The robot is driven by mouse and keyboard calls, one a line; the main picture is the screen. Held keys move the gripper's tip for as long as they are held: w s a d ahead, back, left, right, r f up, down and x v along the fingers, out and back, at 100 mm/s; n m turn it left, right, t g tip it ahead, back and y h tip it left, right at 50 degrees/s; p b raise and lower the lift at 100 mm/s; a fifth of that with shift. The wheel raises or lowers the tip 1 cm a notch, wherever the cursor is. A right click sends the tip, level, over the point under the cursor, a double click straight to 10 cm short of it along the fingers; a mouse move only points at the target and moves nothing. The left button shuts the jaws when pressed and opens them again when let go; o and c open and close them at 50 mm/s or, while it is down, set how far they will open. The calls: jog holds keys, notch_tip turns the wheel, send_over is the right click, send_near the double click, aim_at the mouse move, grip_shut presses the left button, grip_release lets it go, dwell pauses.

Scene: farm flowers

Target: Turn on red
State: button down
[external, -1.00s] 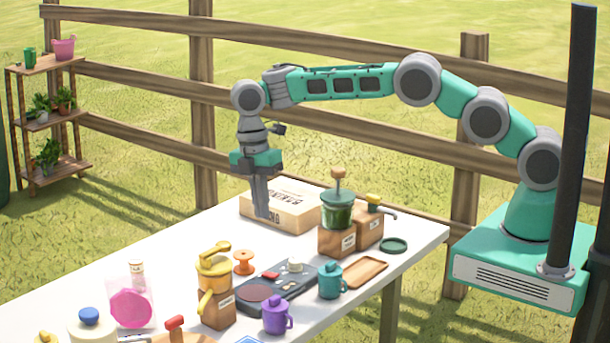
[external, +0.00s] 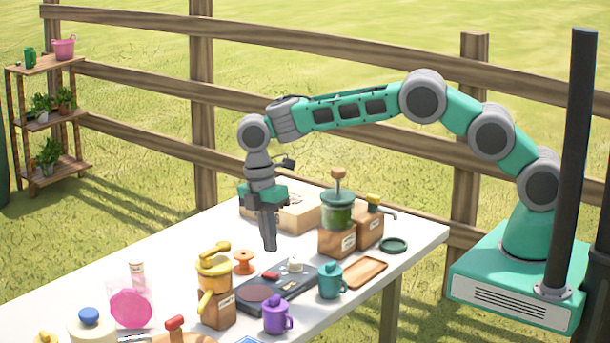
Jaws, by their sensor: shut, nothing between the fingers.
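A dark flat device (external: 262,303) lies on the white table, with a round plate at its left end. A small red switch (external: 270,275) sits on its back edge, and a pale knob (external: 295,265) stands to the right of the switch. My gripper (external: 270,247) is shut and empty. It points straight down, above and just behind the red switch in the picture, and looks apart from it. I cannot tell the exact height of the fingertips over the table.
A yellow grinder (external: 215,285) and an orange spool (external: 243,262) stand left of the device. A purple mug (external: 276,315) and a teal mug (external: 329,281) stand in front and right. A green-jar grinder (external: 337,222) and a wooden box (external: 298,217) are behind.

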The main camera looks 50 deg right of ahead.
aim_at(275, 275)
jog(key=f, duration=0.1)
jog(key=f+p, duration=0.1)
jog(key=f, duration=0.3)
jog(key=shift+s+f, duration=0.25)
jog(key=shift+s, duration=0.15)
jog(key=shift+f, duration=0.1)
jog(key=shift+s+a+f+t+b, duration=0.15)
jog(key=shift+f+t+b, duration=0.25)
jog(key=shift+b, duration=0.65)
jog(key=shift+r, duration=0.25)
jog(key=shift+f, duration=0.1)
